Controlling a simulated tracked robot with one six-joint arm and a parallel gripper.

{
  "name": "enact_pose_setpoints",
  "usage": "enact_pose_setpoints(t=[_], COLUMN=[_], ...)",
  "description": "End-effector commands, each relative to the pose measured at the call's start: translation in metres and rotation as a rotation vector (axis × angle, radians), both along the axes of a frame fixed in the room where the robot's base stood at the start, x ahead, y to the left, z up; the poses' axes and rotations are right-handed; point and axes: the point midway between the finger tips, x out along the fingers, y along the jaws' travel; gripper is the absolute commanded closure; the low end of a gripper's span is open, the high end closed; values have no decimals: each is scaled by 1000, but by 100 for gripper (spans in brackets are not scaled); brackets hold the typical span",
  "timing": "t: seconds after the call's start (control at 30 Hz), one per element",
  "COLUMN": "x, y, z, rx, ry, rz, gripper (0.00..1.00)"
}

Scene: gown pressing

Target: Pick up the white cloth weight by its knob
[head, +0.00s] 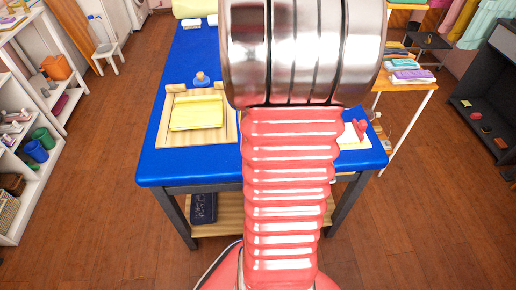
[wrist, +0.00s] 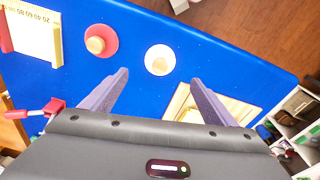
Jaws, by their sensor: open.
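The white cloth weight (wrist: 151,66) is a round white disc with a pale wooden knob (wrist: 160,66). In the wrist view it lies on the blue table top, just past my fingertips and roughly centred between them. My gripper (wrist: 159,77) is open, its two grey-purple fingers wide apart with nothing between them. I cannot tell how high the fingers are above the knob. In the head view my red arm and its metal end hide the white weight and the fingers.
A red weight (wrist: 110,32) with a wooden knob lies left of the white one. A wooden tray (head: 166,140) with yellow cloth is on the blue table (head: 152,170). A board with a scale (wrist: 52,32) and a red object (wrist: 50,108) are on the other side.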

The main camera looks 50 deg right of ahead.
Motion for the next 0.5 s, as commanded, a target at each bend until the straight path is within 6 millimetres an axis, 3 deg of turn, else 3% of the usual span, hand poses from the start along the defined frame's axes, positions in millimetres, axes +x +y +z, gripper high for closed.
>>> enact_pose_setpoints(t=[0.3, 0.5], x=[4, 6], y=[-3, -5], z=[-49, -64], rx=[3, 0], ry=[3, 0], rz=[0, 0], gripper=[19, 19])
